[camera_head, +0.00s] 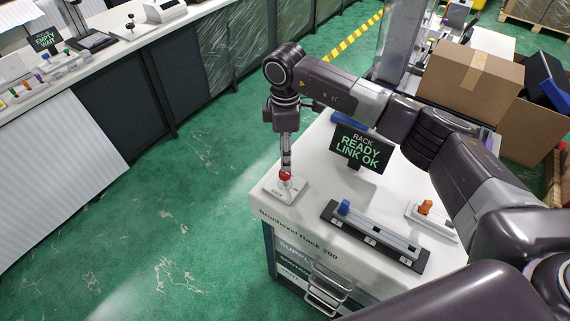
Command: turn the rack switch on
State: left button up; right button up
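The rack switch (271,190) is a small white plate with a red knob, at the left corner of the white-topped rack cabinet (330,225). My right gripper (286,170) points straight down onto the red knob, its tips at or just above the knob. The fingers look narrow and close together, but I cannot tell whether they grip the knob. The lever under the knob is mostly hidden. A black sign (360,150) behind it reads "RACK READY LINK OK" in green and white. My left gripper is not in view.
On the same top are a black slider strip with a blue knob (344,208) and a white plate with an orange knob (425,207). Cardboard boxes (470,80) stand at the back right. A long counter (110,50) runs along the left. The green floor between is clear.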

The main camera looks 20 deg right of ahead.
notch_tip(320, 180, up, 5)
jog(key=shift+r, duration=0.15)
dwell(0.4)
